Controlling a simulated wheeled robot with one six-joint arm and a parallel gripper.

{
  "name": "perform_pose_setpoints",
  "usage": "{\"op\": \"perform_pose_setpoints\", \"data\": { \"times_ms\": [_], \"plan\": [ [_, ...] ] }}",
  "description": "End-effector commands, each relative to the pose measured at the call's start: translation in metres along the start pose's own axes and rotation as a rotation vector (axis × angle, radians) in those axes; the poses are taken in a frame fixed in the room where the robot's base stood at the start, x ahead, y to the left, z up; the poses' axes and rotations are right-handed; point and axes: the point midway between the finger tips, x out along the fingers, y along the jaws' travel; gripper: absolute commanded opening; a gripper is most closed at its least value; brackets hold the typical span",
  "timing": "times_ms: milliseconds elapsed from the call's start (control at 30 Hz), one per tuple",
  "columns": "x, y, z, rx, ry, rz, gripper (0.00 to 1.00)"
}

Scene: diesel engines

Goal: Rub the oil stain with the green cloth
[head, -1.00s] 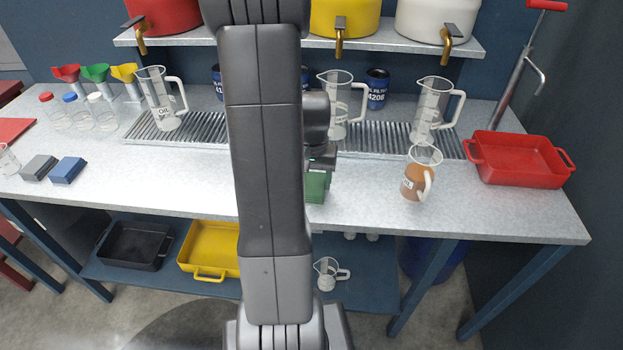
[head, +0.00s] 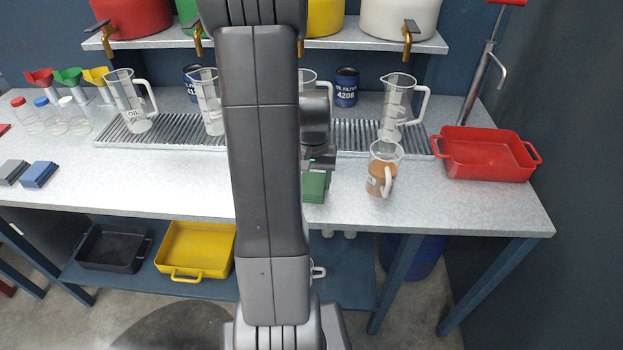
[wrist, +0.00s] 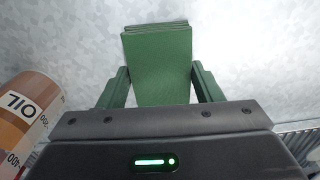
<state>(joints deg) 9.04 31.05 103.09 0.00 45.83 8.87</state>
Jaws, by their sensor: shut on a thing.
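The green cloth (head: 315,187) is a folded block, held at the bench top behind my arm in the head view. In the wrist view the cloth (wrist: 158,65) sits between the two fingers of my gripper (wrist: 160,85), which is shut on it. In the head view my gripper (head: 318,165) is partly hidden by my arm. I cannot tell whether the cloth touches the bench. No oil stain shows in either view; my arm hides part of the bench.
A jug of brown oil (head: 381,178) stands just right of the cloth. A red tray (head: 487,155) is at the bench's right end. Clear jugs (head: 397,105) stand on the grating behind. Grey and blue folded cloths (head: 39,174) lie far left. The bench front is mostly clear.

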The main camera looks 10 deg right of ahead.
Motion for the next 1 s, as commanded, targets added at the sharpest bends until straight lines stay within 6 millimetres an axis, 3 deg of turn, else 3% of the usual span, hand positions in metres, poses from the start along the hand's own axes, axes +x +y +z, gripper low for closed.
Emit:
{"op": "perform_pose_setpoints", "data": {
  "times_ms": [167,700,1000],
  "plan": [
    [-0.027,0.0,-0.001,-0.001,0.004,-0.001,0.38],
    [-0.073,-0.001,0.0,-0.004,0.0,0.0,0.38],
    [-0.082,-0.001,0.0,-0.005,0.0,0.0,0.38]
  ]
}}
